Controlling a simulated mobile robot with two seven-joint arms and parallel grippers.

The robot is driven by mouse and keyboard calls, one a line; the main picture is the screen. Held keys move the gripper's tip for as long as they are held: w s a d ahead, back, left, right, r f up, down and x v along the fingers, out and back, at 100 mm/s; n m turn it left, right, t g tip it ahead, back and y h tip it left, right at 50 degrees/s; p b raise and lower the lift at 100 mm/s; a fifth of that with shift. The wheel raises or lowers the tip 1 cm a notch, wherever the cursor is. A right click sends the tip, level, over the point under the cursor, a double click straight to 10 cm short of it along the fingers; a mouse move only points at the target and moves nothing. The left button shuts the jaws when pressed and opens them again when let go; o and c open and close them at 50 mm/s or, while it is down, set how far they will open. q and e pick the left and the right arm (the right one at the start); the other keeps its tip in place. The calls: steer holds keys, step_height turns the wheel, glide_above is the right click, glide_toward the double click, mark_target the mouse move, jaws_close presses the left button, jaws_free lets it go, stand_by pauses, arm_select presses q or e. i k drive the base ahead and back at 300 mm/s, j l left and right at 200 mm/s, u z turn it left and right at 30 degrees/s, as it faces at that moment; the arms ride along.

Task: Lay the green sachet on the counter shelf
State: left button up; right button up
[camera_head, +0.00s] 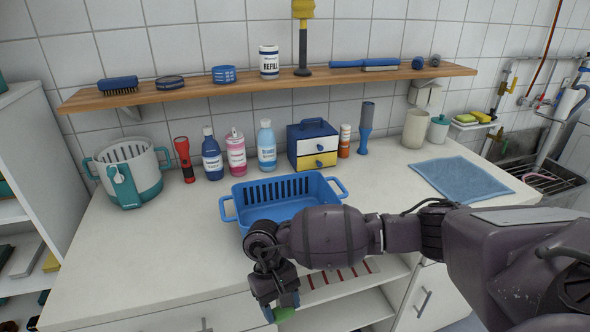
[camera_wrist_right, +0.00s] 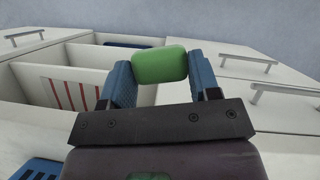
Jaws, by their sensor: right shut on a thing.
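The green sachet (camera_wrist_right: 160,65) is pinched between the two blue fingers of my right gripper (camera_wrist_right: 158,80) in the wrist view. In the head view only a bit of the sachet (camera_head: 284,314) shows at the bottom edge, below my right gripper (camera_head: 282,302). The gripper is in front of the counter's front edge. The open counter shelf (camera_head: 345,311) lies below the worktop, to the right of the gripper. My right forearm hides part of its opening. My left gripper is not in view.
A blue basket (camera_head: 285,190) stands on the worktop behind my gripper. Bottles, a torch (camera_head: 184,159) and a small drawer box (camera_head: 313,146) stand along the wall. Red stripes (camera_head: 335,275) show at the shelf opening. The worktop's left front (camera_head: 140,255) is clear.

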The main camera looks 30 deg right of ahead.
mark_target(83, 101)
steer(key=i+j+u, duration=0.1)
steer(key=j+u, duration=0.25)
steer(key=i+j+u, duration=0.15)
steer(key=j+u, duration=0.25)
steer(key=i+j+u, duration=0.2)
steer(key=u, duration=0.15)
steer(key=i+j+z, duration=0.25)
steer(key=i+j, duration=0.3)
steer(key=i+j+z, duration=0.15)
steer(key=z, duration=0.2)
steer(key=i+j+z, duration=0.4)
steer(key=k+l, duration=0.05)
steer(key=l, duration=0.05)
